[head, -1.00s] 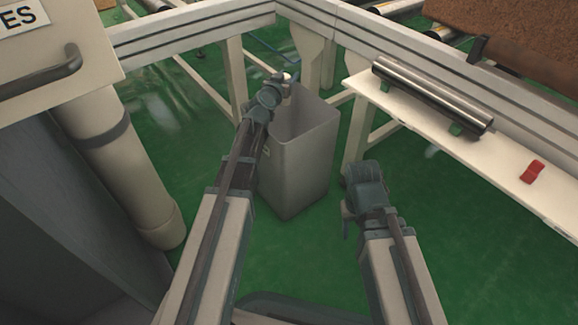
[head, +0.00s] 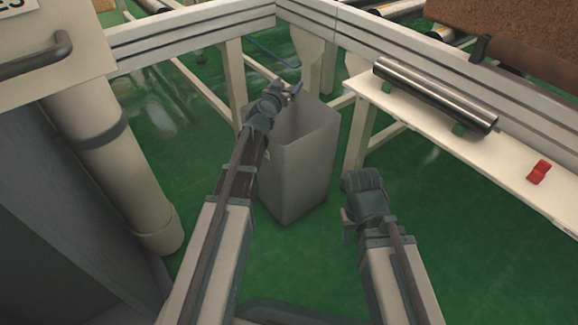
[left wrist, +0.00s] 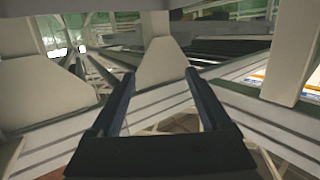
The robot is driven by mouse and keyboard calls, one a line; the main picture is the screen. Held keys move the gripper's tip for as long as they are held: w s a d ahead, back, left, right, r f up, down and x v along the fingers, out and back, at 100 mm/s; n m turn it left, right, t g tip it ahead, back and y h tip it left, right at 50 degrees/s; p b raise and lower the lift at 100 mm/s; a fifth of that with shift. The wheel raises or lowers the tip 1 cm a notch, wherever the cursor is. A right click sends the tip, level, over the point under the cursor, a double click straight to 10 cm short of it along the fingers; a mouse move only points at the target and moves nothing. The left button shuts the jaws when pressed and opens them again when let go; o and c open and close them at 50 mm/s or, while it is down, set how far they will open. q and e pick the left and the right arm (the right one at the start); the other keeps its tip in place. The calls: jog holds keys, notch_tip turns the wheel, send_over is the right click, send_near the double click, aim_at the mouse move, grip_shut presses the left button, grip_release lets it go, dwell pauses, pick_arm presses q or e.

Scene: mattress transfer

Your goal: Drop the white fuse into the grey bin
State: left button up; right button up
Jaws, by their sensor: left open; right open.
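The grey bin (head: 302,175) stands upright on the green floor in the middle of the head view. My left gripper (head: 291,88) is at the far left part of the bin's rim, over or beside the opening; I cannot tell which. In the left wrist view its two fingers (left wrist: 160,74) are wide apart with nothing between them. I see no white fuse in either view now, and the bottom of the bin is hidden. My right gripper (head: 346,222) is low to the right of the bin, apart from it, and open.
A white shelf (head: 510,175) on the right holds a metal cylinder (head: 435,95) and a small red object (head: 539,172). A pale rail frame (head: 200,35) runs behind the bin. A cabinet with a handle and a thick pale post (head: 125,185) stand left. Green floor is open around the bin.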

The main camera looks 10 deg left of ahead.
pick_arm(q)
jog(key=s+a+r+p, duration=0.1)
jog(key=s+r+p, duration=0.1)
jog(key=s, duration=1.1)
jog(key=shift+s, duration=0.3)
